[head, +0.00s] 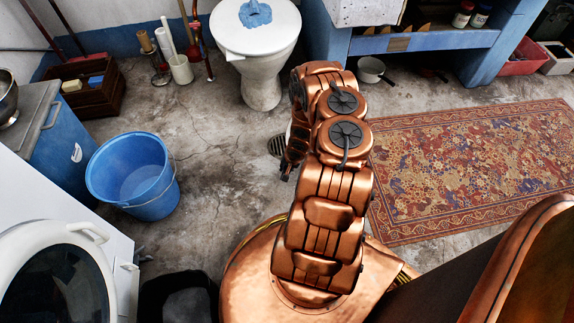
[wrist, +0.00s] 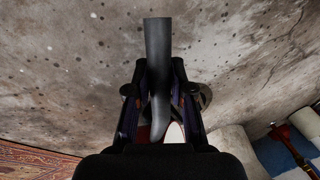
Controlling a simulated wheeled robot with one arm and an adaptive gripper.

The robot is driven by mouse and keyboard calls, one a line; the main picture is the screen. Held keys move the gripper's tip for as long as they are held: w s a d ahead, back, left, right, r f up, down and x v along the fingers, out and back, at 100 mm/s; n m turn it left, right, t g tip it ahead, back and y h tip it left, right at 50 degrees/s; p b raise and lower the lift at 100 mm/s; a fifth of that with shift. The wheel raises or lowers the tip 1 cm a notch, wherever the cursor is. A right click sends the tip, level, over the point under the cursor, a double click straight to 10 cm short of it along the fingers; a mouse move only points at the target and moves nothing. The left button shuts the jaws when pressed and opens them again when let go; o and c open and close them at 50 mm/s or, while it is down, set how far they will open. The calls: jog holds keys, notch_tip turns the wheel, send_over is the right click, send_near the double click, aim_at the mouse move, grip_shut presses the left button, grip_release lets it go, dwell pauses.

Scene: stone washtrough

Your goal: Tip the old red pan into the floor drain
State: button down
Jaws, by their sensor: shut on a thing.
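My gripper (wrist: 160,95) is shut on a black handle (wrist: 158,50), which I take for the handle of the old red pan. The handle stands out between the fingers in the wrist view. The pan's body is not clearly seen; small red and white patches show low between the fingers, and I cannot tell what they belong to. In the head view my gripper (head: 287,168) is largely hidden by my arm. The floor drain (head: 275,146) is a dark grate just left of my arm, close to the gripper and partly covered. A dark round edge (wrist: 206,95) behind the right finger may be the drain.
A blue bucket (head: 133,175) stands at left and a toilet (head: 258,45) behind the drain. A patterned rug (head: 475,165) lies at right. A light pot (head: 370,69) is near the blue bench. Bare floor lies between bucket and drain.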

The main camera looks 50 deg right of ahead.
jog(key=shift+d+r+p, duration=0.1)
jog(key=shift+r+p, duration=0.25)
jog(key=shift+p, duration=0.35)
jog(key=shift+s+p, duration=0.15)
jog(key=shift+p, duration=0.6)
jog(key=shift+s+d+f, duration=0.1)
jog(key=shift+d+f+t+y+b, duration=0.15)
jog(key=shift+t+y+b, duration=0.2)
jog(key=shift+b, duration=0.35)
jog(key=shift+r+y+b, duration=0.25)
jog(key=shift+r+b, duration=0.15)
jog(key=shift+b, duration=0.15)
